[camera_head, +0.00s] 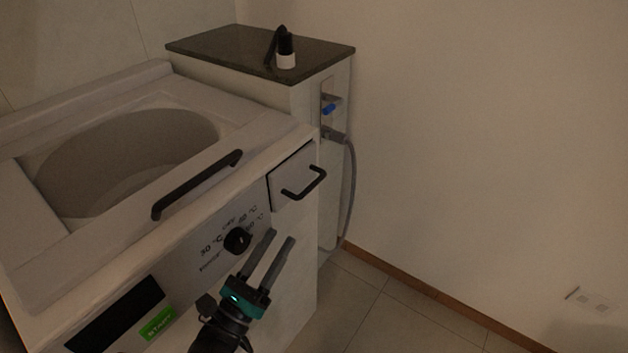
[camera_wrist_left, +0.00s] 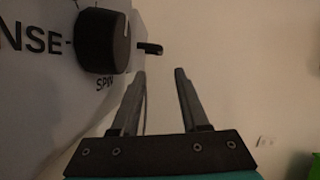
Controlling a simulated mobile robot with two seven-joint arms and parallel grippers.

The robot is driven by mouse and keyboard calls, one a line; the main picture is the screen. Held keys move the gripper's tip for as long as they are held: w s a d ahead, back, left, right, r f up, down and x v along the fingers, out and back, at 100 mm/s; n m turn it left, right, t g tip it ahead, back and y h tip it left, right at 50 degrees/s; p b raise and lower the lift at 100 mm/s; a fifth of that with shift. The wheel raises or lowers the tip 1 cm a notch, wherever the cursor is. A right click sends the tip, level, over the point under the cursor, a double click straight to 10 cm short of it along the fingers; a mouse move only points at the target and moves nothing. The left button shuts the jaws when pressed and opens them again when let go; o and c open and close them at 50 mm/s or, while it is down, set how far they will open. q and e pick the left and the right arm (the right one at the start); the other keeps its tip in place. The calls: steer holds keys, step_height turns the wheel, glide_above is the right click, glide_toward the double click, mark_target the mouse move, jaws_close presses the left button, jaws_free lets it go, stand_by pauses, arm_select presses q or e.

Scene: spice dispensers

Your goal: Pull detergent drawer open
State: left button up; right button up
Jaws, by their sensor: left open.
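The detergent drawer (camera_head: 292,178) is a pale box front at the right end of the washing machine's panel, with a black bar handle (camera_head: 304,184). A dark gap shows along its upper and left edges; I cannot tell how far out it stands. My left gripper (camera_head: 281,236) is open and empty, below the drawer and just right of the black dial (camera_head: 237,239). Its fingers point up toward the handle without touching it. In the left wrist view the open fingers (camera_wrist_left: 160,75) frame bare wall, with a small black piece, perhaps the handle's end, beyond. My right gripper is not in view.
The washing machine (camera_head: 275,150) has an open round drum and a long black lid handle (camera_head: 197,185). A dark-topped cabinet (camera_head: 230,48) behind holds a black and white bottle (camera_head: 286,52). A grey hose (camera_head: 351,190) runs down its side. Floor at right is clear.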

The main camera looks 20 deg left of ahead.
mark_target(312, 184)
arm_select(q)
steer(key=x, duration=1.3)
steer(key=shift+w+d+r+b, duration=0.1)
steer(key=shift+w+b, duration=0.15)
steer(key=shift+b, duration=0.1)
jaws_close()
stand_by(0.7)
